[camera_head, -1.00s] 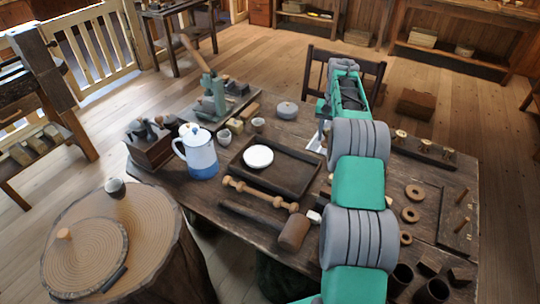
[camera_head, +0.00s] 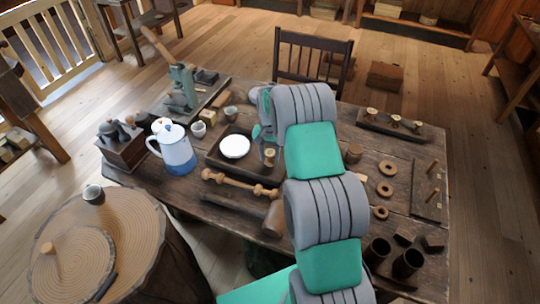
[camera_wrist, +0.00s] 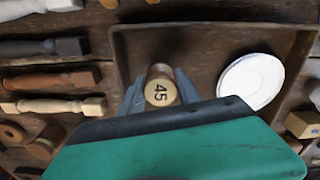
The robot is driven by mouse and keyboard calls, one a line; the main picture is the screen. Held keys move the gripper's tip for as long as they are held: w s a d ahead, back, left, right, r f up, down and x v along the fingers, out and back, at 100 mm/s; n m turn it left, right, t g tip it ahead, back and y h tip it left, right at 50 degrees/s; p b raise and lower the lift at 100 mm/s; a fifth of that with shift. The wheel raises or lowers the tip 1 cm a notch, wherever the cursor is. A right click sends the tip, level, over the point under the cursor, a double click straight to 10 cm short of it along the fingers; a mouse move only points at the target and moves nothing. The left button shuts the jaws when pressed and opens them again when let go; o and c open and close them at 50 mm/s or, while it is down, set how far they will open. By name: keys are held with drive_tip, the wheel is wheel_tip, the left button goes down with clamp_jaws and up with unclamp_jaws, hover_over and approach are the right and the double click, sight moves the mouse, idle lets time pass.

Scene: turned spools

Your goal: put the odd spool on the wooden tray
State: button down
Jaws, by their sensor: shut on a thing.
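My gripper (camera_wrist: 160,82) is shut on a turned wooden spool (camera_wrist: 161,94) with a pale round top marked 45. The spool also shows in the head view (camera_head: 269,158), upright at the right part of the wooden tray (camera_head: 224,171). In the wrist view the tray (camera_wrist: 210,28) is dark, with raised walls, and surrounds the spool and a white plate (camera_wrist: 250,82). I cannot tell whether the spool's base touches the tray floor. Several other pale-topped spools (camera_head: 396,121) stand in a dark rack at the back right.
A turned baluster (camera_head: 238,184) and a mallet (camera_head: 273,218) lie in front of the tray. A blue-and-white pot (camera_head: 176,150) stands left. Wooden rings (camera_head: 385,189) and dark cups (camera_head: 408,262) are at the right.

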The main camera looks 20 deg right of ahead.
sight(270, 153)
drive_tip(key=shift+d+f, duration=0.1)
drive_tip(key=shift+f, duration=0.95)
drive_tip(key=c, duration=0.9)
unclamp_jaws()
drive_tip(key=shift+o, duration=0.2)
wheel_tip(270, 153, up, 13)
drive_tip(key=b, duration=0.3)
drive_tip(key=shift+f, duration=0.2)
drive_tip(key=s+a+r+n+t, duration=0.1)
drive_tip(key=s+a+r+n, duration=0.1)
drive_tip(key=s+a+r, duration=0.45)
drive_tip(key=s+a+r+n+t, duration=0.2)
drive_tip(key=s+a+r+n, duration=0.1)
drive_tip(key=s+r, duration=0.5)
drive_tip(key=s+a+f+n, duration=0.2)
drive_tip(key=s+a, duration=0.1)
drive_tip(key=s, duration=0.8)
drive_tip(key=shift+a+f+t, duration=0.15)
drive_tip(key=shift+f+t, duration=0.2)
drive_tip(key=shift+t, duration=0.05)
